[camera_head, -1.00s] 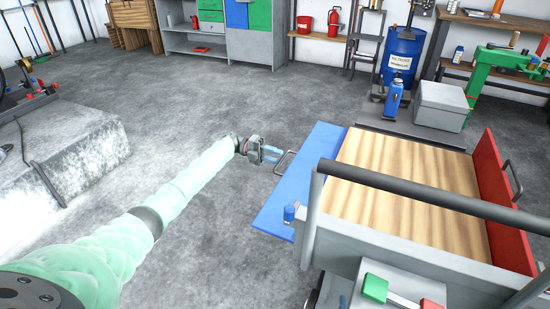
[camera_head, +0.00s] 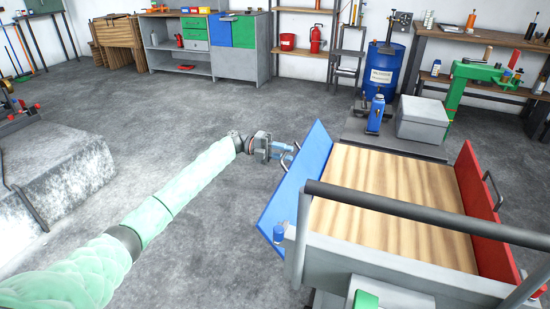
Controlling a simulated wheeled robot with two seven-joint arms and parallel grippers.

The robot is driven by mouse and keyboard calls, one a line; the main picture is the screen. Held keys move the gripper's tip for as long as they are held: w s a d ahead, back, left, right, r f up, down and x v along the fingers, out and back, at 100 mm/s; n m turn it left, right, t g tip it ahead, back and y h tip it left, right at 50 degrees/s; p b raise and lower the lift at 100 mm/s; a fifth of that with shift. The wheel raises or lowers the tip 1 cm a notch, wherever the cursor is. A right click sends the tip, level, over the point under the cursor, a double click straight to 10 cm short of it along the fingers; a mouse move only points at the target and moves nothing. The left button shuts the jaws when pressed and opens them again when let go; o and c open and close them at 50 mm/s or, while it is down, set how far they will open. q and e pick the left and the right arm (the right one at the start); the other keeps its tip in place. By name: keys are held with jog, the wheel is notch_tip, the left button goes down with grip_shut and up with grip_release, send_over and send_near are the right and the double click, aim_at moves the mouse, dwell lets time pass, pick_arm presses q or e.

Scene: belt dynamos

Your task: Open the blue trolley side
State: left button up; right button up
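The trolley has a wooden deck (camera_head: 385,205) and a grey front wall (camera_head: 385,253). Its blue side (camera_head: 297,185) is on the left, tilted outward from the deck with its outer edge raised. A dark handle (camera_head: 285,166) is on the outer face of the blue side. My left gripper (camera_head: 284,152) comes in from the left with its pale blue fingers at this handle. The fingers and handle overlap, so I cannot tell whether they are closed on it. A small blue knob (camera_head: 279,232) is at the blue side's near corner. My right gripper is not in view.
A grey push bar (camera_head: 400,208) crosses the trolley's near end. The red side (camera_head: 480,205) stands up on the right. The floor (camera_head: 215,225) left of the trolley is clear.

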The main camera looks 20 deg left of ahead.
aim_at(291, 164)
pick_arm(q)
jog(key=shift+g, duration=0.5)
jog(key=d+f, duration=0.1)
jog(key=s+d+f, duration=0.1)
jog(key=f, duration=0.1)
jog(key=shift+s+d, duration=0.3)
jog(key=shift+d, duration=0.1)
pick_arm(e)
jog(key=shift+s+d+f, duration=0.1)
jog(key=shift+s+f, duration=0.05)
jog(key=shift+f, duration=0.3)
pick_arm(q)
jog(key=a+r, duration=0.1)
jog(key=w+a+r, duration=0.1)
jog(key=r, duration=0.1)
jog(key=shift+w+t, duration=0.15)
jog(key=shift+t, duration=0.15)
jog(key=a+r+p, duration=0.1)
jog(key=a+r, duration=0.5)
jog(key=shift+w+r+p, duration=0.35)
jog(key=shift+r, duration=0.05)
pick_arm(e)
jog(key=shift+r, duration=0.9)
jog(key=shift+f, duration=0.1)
